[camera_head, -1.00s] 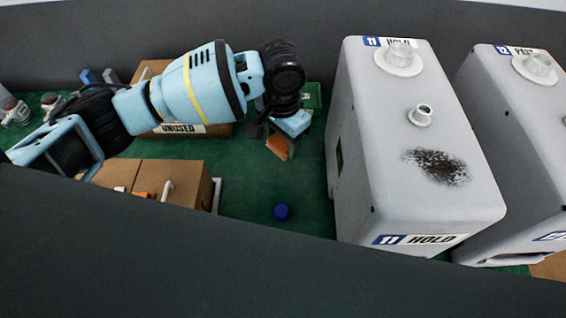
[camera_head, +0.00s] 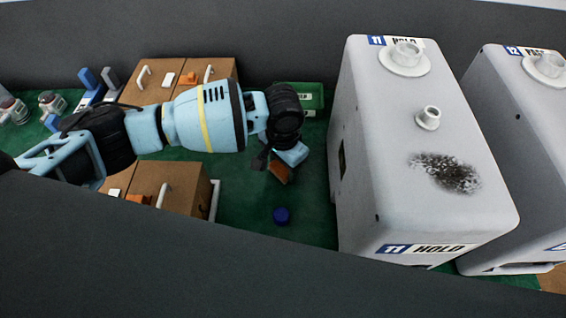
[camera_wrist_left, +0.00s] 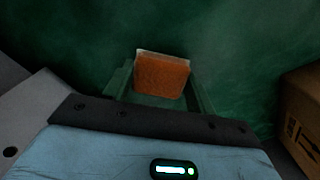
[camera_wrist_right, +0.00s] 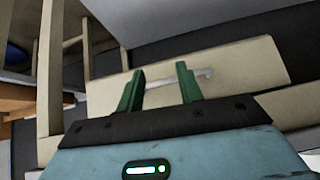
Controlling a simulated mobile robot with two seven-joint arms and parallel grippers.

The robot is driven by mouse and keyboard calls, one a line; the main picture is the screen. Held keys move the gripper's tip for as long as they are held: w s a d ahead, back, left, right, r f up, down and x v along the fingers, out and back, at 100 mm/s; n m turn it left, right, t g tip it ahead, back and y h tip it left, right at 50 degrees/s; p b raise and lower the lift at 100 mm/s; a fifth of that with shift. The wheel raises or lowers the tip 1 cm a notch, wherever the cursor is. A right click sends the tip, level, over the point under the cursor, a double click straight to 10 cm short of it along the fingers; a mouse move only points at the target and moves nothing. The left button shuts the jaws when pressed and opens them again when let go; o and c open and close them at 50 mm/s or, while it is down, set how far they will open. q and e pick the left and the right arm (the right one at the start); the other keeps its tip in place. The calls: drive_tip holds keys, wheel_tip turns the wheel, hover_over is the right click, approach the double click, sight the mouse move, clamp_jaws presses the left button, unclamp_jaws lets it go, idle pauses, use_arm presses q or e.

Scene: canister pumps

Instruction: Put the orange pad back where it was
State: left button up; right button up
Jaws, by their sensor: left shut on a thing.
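The orange pad (camera_head: 279,172) is held in my left gripper (camera_head: 276,158), above the green surface between the brown boxes and the first white machine. In the left wrist view the pad (camera_wrist_left: 162,76) shows its orange face and a pale edge, between the two green fingers of my left gripper (camera_wrist_left: 160,97). The fingers' lower parts are partly hidden. My right gripper (camera_wrist_right: 158,88) shows only in its own wrist view. Its two green fingers are apart with nothing between them.
White machine 11 (camera_head: 400,150), labelled HOLD with a dark smudge on top, stands right of the pad, with another white machine (camera_head: 510,130) beyond. A blue cap (camera_head: 281,215) lies on the green surface (camera_head: 305,222). Brown boxes (camera_head: 228,72) (camera_head: 190,188) stand left; a green tray (camera_head: 302,94) lies behind.

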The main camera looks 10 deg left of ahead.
use_arm(q)
drive_tip(key=shift+f, duration=0.1)
use_arm(e)
drive_tip(key=shift+w+a+r, duration=0.1)
use_arm(q)
drive_tip(key=o, duration=1)
wheel_tip(320, 180, up, 12)
drive_tip(key=shift+r+p, duration=0.15)
drive_tip(key=shift+p, duration=0.55)
use_arm(e)
drive_tip(key=shift+w+r, duration=0.6)
drive_tip(key=shift+r, duration=0.3)
